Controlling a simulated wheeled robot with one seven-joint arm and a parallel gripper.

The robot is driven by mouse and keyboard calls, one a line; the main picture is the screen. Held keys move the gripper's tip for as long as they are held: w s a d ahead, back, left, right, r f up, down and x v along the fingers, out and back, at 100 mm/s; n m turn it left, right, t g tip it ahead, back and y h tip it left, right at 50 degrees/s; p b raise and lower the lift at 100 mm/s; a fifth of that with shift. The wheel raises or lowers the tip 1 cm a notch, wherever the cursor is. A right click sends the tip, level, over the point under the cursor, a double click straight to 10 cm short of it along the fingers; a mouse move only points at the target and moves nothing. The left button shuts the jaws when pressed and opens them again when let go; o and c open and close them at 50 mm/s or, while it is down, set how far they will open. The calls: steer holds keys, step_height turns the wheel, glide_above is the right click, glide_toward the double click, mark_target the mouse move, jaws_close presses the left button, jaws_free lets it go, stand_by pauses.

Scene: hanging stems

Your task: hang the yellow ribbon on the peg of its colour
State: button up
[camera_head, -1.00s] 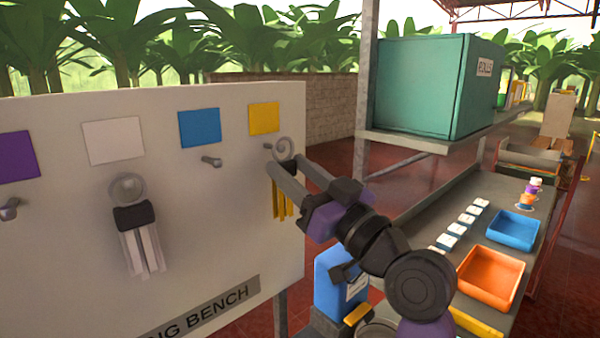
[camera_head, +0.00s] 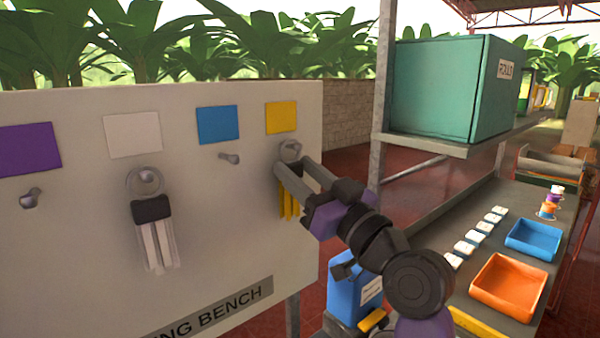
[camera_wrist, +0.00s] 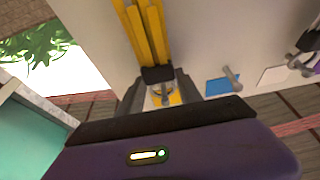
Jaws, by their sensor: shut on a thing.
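The yellow ribbon (camera_head: 289,205) hangs in front of the white board, its strands pointing down and its grey ring (camera_head: 290,150) on top. My gripper (camera_head: 281,172) is shut on it just below the ring. In the wrist view, upside down, the yellow strands (camera_wrist: 146,32) and dark clip (camera_wrist: 158,74) show between my fingers (camera_wrist: 160,92). The yellow square (camera_head: 281,117) is right above the ring. The ring overlaps the peg under that square; whether it is around the peg or only in front of it I cannot tell.
A white ribbon (camera_head: 155,240) hangs by its ring at the peg under the white square (camera_head: 133,135). The blue square's peg (camera_head: 229,158) and the purple square's peg (camera_head: 31,198) are bare. A bench with blue (camera_head: 533,240) and orange (camera_head: 508,288) trays stands to the right.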

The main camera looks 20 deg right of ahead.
steer(key=o, duration=1.4)
